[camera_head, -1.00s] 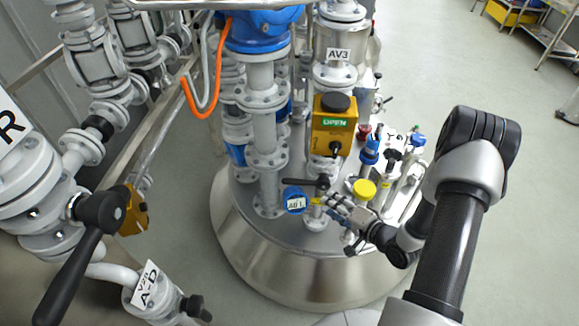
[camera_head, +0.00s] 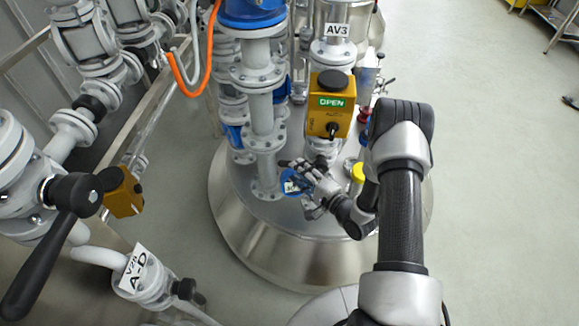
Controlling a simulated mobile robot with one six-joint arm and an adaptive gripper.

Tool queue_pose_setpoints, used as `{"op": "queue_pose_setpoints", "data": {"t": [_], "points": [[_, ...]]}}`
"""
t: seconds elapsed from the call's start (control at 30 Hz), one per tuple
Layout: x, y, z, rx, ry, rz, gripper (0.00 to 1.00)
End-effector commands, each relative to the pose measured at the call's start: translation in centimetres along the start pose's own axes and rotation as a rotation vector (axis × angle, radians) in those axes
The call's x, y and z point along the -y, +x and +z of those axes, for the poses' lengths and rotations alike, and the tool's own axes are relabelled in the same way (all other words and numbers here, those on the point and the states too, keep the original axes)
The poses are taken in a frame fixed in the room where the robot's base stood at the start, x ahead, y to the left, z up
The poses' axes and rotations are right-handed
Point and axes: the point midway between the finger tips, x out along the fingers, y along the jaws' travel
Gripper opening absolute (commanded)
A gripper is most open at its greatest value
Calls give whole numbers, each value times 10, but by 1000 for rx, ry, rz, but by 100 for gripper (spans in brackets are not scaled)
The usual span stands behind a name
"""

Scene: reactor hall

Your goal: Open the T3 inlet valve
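No label reading T3 is legible, so I cannot tell for certain which valve is the T3 inlet valve. My gripper (camera_head: 302,178) is over the top of the steel vessel (camera_head: 245,222), at the foot of the pipe below the yellow actuator box. A small black valve lever (camera_head: 285,163) shows just beyond its fingers. A blue round cap with a white label (camera_head: 290,188) is partly hidden behind the fingers. The fingers are small and overlap these parts; I cannot tell whether they touch the lever or how far they are apart.
The yellow actuator box (camera_head: 331,104) reads OPEN, below a tag AV3 (camera_head: 337,30). A yellow cap (camera_head: 357,172) stands right beside my wrist. A large black lever (camera_head: 50,235) and a V2R A-D tag (camera_head: 133,268) are at left.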

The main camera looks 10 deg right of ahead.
Motion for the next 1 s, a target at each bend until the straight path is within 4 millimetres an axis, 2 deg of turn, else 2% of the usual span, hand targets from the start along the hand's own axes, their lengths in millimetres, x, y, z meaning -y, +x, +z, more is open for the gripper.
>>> {"op": "queue_pose_setpoints", "data": {"t": [0.1, 0.33, 0.7, 1.0], "points": [[-2, 24, 1, 3, -2, 0, 39], [-1, 49, 0, 1, -2, 1, 39], [0, 53, -1, -1, 0, 1, 38], [0, 53, 0, -1, 0, 1, 18]]}}
